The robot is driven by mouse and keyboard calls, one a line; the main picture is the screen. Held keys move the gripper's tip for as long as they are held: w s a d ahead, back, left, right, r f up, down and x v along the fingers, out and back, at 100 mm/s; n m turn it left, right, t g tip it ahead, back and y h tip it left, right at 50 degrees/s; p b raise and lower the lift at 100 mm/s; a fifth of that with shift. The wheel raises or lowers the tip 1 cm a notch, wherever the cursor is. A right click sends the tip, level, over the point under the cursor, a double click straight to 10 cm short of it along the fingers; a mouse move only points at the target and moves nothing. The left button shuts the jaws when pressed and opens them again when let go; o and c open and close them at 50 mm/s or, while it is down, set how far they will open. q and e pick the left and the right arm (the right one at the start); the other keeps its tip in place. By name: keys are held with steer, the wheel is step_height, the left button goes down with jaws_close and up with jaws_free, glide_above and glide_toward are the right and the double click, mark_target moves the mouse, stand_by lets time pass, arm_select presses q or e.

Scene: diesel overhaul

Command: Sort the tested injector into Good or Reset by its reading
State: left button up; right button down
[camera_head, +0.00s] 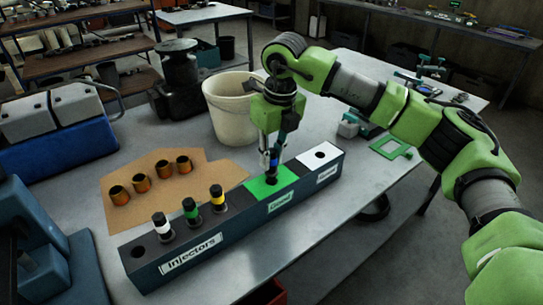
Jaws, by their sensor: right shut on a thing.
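A long dark blue rack (235,235) lies on the steel table. Its left part is labelled "Injectors" and holds three upright injectors, banded white (160,222), green (190,208) and yellow (217,195); the hole at its left end is empty. A green-topped section (262,188) is labelled "Good". The white-topped section (320,157) at the right end has an open hole and a label too small to read. My right gripper (270,152) is shut on a blue-banded injector (273,162), upright over the green section. I cannot tell whether its tip is in the hole. No reading is legible.
A cream bucket (228,115) stands close behind my right gripper. A brown mat (150,165) with several copper-coloured rings lies behind the rack's left part. A green frame (390,148) lies to the right. Bare table lies in front of the rack.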

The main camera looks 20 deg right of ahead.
steer(key=shift+f, duration=0.15)
steer(key=shift+f+b, duration=0.95)
steer(key=shift+f, duration=0.2)
steer(key=c, duration=1.4)
jaws_free()
steer(key=shift+c, duration=0.2)
steer(key=shift+r, duration=0.1)
steer(key=shift+r+p, duration=2.05)
steer(key=shift+r, duration=1.4)
